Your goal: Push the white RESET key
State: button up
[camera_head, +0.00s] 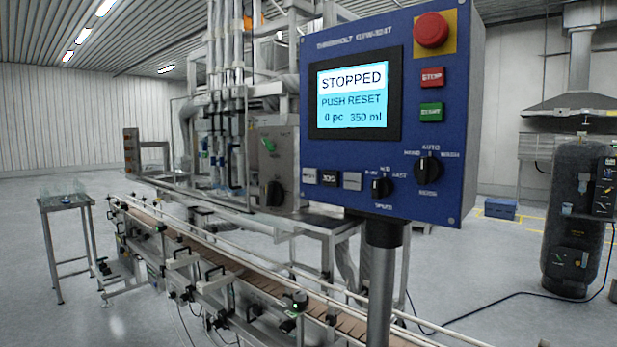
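A blue control panel (400,185) stands on a grey post at the right of the middle. The white RESET key (309,176) is at the left end of a row of small square keys under the screen; its lettering is small and blurred. To its right are a black key (329,179) and a pale grey key (352,181). The lit screen (351,97) reads STOPPED, PUSH RESET, 0 pc, 350 ml. My gripper is not in view, and nothing covers the keys.
The panel also bears a red mushroom button (432,30), a red STOP key (432,77), a green START key (431,113) and rotary knobs (428,169). A conveyor (230,275) runs behind the post. A black tank (575,215) stands right, with a floor cable nearby.

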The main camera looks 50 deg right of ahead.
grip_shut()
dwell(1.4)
